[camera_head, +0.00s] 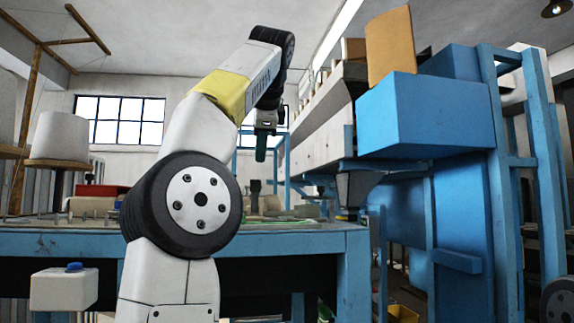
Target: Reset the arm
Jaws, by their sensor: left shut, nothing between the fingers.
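My left arm, white with a yellow band and black joints, rises from the bottom centre and bends over at the top. My left gripper (262,153) hangs from its far end, pointing down, dark and small in the view. It is shut and empty, in the air above the level of the blue-edged table (300,240), and touches nothing that I can see. My right gripper is not in view.
A large blue machine (460,210) with a blue box and a tan panel (390,45) fills the right side. White cones of thread (62,136) stand at left. A red item (103,190) lies on the table. A yellow bin (403,313) sits low down.

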